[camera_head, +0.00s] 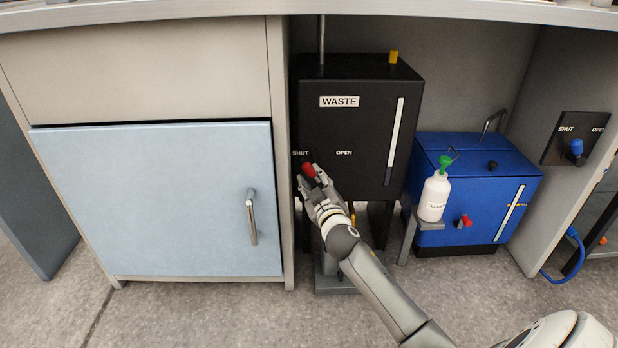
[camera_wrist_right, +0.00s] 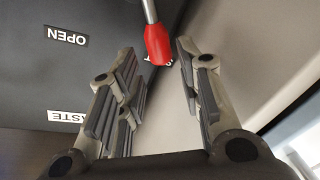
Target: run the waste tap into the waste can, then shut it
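The black waste tank (camera_head: 345,120) stands under the bench, with a WASTE label and SHUT and OPEN marks. Its red tap handle (camera_head: 309,170) is at the SHUT mark; the red grip also shows in the right wrist view (camera_wrist_right: 158,44). My right gripper (camera_head: 314,182) is at the handle. In the right wrist view its fingers (camera_wrist_right: 160,62) are spread, with the red grip between the tips and gaps on both sides. Below the tank, a grey stand or base (camera_head: 335,285) shows partly behind my right arm. I cannot make out the waste can or the spout. My left gripper is out of view.
A blue tank (camera_head: 470,165) with its own red tap (camera_head: 463,221) stands to the right. A white bottle with a green top (camera_head: 434,195) sits on a small ledge before it. A blue-handled valve (camera_head: 576,148) is on the right panel. A pale blue cabinet door (camera_head: 150,200) is at left.

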